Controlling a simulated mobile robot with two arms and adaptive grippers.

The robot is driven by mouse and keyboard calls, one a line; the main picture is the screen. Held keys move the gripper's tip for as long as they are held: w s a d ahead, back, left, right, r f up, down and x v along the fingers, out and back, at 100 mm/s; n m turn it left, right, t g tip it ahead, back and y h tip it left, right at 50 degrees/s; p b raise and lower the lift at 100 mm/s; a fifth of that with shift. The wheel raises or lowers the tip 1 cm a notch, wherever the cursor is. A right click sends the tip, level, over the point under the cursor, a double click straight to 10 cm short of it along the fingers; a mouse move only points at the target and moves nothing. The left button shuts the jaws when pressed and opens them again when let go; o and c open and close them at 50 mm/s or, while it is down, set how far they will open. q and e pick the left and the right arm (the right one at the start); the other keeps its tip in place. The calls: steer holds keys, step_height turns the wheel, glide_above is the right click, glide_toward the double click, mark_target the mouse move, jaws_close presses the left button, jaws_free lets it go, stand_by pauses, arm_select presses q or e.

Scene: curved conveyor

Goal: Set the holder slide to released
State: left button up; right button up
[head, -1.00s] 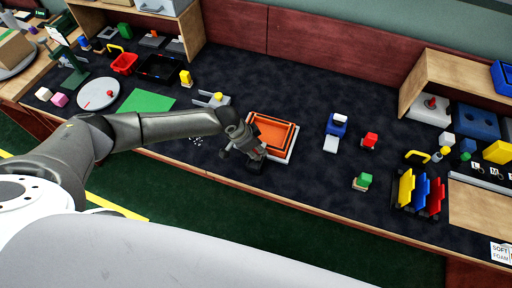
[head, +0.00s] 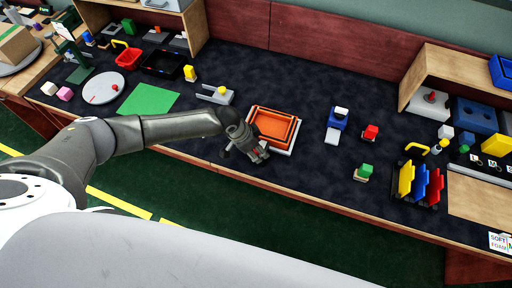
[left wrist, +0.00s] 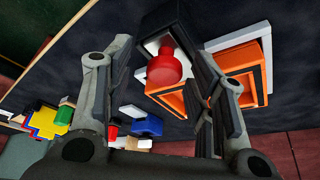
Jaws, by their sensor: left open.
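In the left wrist view, a red knob (left wrist: 166,70) stands on a white plate with a dark block (left wrist: 168,22) behind it. It lies between the fingers of my open left gripper (left wrist: 162,62), with space on both sides. I cannot tell whether this is the holder slide. In the head view, my left gripper (head: 258,155) is low at the near left corner of the orange tray (head: 272,112) and hides the red knob. The tray also shows right of the knob in the left wrist view (left wrist: 240,58). My right gripper is not in view.
The table's front edge (head: 320,192) is close.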

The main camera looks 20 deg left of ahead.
arm_select(q)
steer(key=v, duration=1.2)
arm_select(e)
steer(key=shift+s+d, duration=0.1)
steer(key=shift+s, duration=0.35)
